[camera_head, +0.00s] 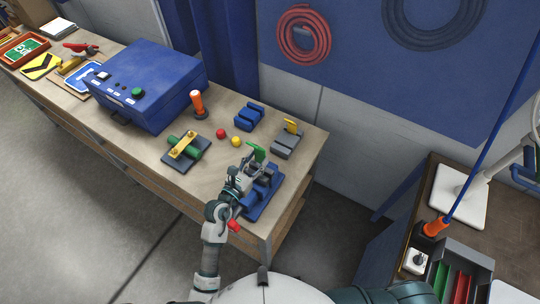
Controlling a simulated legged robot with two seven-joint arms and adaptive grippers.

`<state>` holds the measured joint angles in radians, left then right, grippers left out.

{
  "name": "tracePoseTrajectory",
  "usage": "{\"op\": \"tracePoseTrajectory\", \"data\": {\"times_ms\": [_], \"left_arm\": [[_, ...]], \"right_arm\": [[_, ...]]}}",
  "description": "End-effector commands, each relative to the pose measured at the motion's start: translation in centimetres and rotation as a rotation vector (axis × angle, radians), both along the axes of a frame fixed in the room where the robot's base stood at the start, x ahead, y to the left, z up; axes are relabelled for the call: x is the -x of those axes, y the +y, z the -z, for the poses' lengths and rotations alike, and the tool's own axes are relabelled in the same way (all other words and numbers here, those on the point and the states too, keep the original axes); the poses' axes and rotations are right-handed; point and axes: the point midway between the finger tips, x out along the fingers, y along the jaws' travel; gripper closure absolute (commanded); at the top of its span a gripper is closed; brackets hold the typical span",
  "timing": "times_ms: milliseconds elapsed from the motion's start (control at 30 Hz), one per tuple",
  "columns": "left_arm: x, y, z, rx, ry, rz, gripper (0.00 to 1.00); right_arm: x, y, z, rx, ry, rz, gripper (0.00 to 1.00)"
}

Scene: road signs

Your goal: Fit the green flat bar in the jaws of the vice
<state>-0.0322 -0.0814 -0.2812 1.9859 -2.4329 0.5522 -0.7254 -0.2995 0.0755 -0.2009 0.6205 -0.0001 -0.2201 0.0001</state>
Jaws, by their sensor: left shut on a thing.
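The green flat bar (258,151) shows at the tip of my left gripper (248,167), which is shut on it. The bar stands up above the vice (263,198), a blue-based tool near the front right corner of the bench. My gripper and wrist cover the left part of the vice. The jaws are partly hidden, so I cannot tell whether the bar is between them or just above them. A red part (233,226) shows beside my wrist. My right gripper is not in view.
On the wooden bench (205,182) are a blue control box (150,82), an orange-handled tool (197,104), red (221,133) and yellow (236,141) knobs, a blue block (249,116), a grey block (287,143) with yellow, and a dark plate (180,160) with green and yellow parts.

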Motion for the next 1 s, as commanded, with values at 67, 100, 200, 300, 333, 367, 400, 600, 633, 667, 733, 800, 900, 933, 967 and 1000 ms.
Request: {"op": "tracePoseTrajectory", "data": {"times_ms": [67, 100, 200, 300, 333, 367, 400, 600, 633, 667, 733, 800, 900, 933, 967, 1000], "left_arm": [[0.0, 0.3, 0.4, 0.002, -0.002, -0.008, 0.97], [0.0, 0.4, 0.6, 0.002, -0.003, -0.008, 0.97], [0.0, 0.4, 1.2, 0.003, -0.003, -0.007, 0.97], [0.0, 0.3, 2.1, 0.001, -0.003, -0.005, 0.97], [0.0, 0.3, 2.3, 0.001, -0.003, -0.005, 0.97], [0.0, 0.3, 2.6, 0.000, -0.002, -0.005, 0.97], [0.0, 0.3, 3.0, 0.000, -0.002, -0.005, 0.97], [0.0, 0.1, 4.0, 0.002, -0.003, -0.005, 0.97], [0.0, 0.1, 3.9, 0.002, -0.003, -0.005, 0.97], [0.0, 0.1, 3.9, 0.002, -0.003, -0.005, 0.97], [0.1, 0.1, 3.8, 0.002, -0.003, -0.005, 0.97], [0.1, 0.0, 3.8, 0.003, -0.003, -0.004, 0.97], [0.2, -0.1, 3.8, 0.003, -0.003, -0.004, 0.97], [0.2, -0.1, 3.8, 0.003, -0.003, -0.004, 0.97], [0.2, -0.1, 3.8, 0.002, -0.003, -0.004, 0.97], [0.3, -0.1, 3.8, 0.002, -0.003, -0.004, 0.97]], "right_arm": [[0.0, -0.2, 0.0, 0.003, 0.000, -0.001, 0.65], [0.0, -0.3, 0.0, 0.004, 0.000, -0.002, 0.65], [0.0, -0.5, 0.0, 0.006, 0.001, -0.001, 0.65], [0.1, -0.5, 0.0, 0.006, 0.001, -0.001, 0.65], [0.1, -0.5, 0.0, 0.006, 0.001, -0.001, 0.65], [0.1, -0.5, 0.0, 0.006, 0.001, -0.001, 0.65], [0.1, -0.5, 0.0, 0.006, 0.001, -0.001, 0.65], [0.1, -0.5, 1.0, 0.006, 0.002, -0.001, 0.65], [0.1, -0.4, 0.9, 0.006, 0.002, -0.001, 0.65], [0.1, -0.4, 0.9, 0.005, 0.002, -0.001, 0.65], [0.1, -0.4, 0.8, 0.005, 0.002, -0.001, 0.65], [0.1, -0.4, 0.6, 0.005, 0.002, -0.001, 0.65], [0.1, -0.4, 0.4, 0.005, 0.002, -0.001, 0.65], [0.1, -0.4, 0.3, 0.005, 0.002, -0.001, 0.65], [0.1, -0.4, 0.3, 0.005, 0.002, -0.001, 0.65], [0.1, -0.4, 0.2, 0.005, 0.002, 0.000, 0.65]]}}
